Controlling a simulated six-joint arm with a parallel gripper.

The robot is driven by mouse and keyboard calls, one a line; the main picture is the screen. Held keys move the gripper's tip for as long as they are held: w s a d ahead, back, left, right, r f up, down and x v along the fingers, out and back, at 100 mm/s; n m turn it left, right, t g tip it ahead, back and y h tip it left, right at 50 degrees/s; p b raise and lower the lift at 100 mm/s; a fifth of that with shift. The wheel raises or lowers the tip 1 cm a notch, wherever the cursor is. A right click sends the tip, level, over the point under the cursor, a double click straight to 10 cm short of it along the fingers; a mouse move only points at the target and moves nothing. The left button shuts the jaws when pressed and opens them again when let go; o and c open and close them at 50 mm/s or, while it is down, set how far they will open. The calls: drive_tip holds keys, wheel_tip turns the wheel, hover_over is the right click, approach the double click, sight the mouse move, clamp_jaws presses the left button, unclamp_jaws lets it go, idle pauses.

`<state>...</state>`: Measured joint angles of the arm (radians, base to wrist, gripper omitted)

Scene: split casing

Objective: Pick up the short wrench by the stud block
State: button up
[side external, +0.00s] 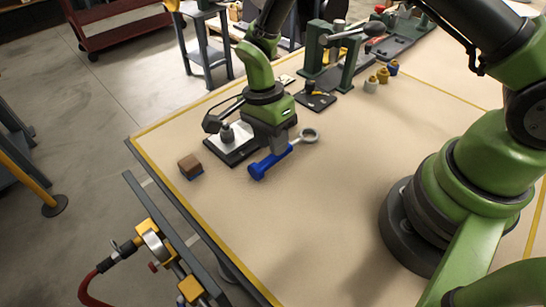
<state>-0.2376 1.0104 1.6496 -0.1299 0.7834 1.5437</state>
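A short wrench with a blue handle (268,165) and a grey ring end (309,135) lies at my gripper's lower end in the side external view. My gripper (279,149) points down over the middle of the wrench, and the ring end sticks out to the right. The fingertips overlap the handle, so I cannot tell whether they are closed on it or whether the wrench is off the table. A dark block with a pale top and an upright grey stud (227,133), which looks like the stud block, stands just left of my gripper.
A green frame (333,60) and a dark plate with a knob (315,99) stand behind. Several small coloured pieces (383,75) are at the back right. The front of the table (300,235) is clear.

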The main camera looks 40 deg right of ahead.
drive_tip(key=f, duration=0.3)
drive_tip(key=shift+s+f, duration=0.15)
drive_tip(key=shift+s, duration=0.2)
drive_tip(key=shift+c, duration=0.3)
clamp_jaws()
